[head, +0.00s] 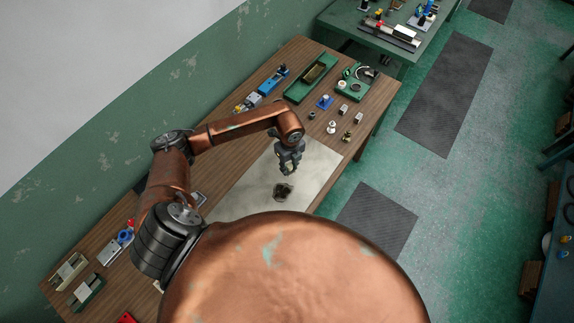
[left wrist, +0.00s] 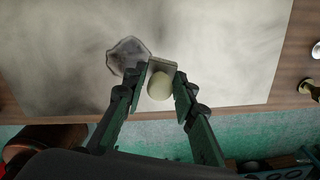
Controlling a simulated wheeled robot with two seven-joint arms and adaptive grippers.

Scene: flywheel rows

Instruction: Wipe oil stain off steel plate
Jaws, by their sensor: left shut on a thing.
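The pale steel plate (head: 317,165) lies flat on the wooden bench and fills much of the left wrist view (left wrist: 230,45). A dark oil stain (head: 283,191) with an uneven outline is on the plate; it also shows in the left wrist view (left wrist: 127,56), left of the fingertips. My left gripper (head: 290,168) points down over the plate, beside the stain. In the left wrist view its fingers (left wrist: 161,78) are closed around a wiping block with a rounded cream top (left wrist: 159,86) and a grey-brown flat part. I cannot tell whether the block touches the plate. My right gripper is not seen.
The wooden bench (head: 235,175) holds a green tray (head: 311,78), a blue tool (head: 272,80) and several small metal parts near its far end. More fixtures, including a grey-green box (head: 86,293), stand at the near left. The plate around the stain is clear.

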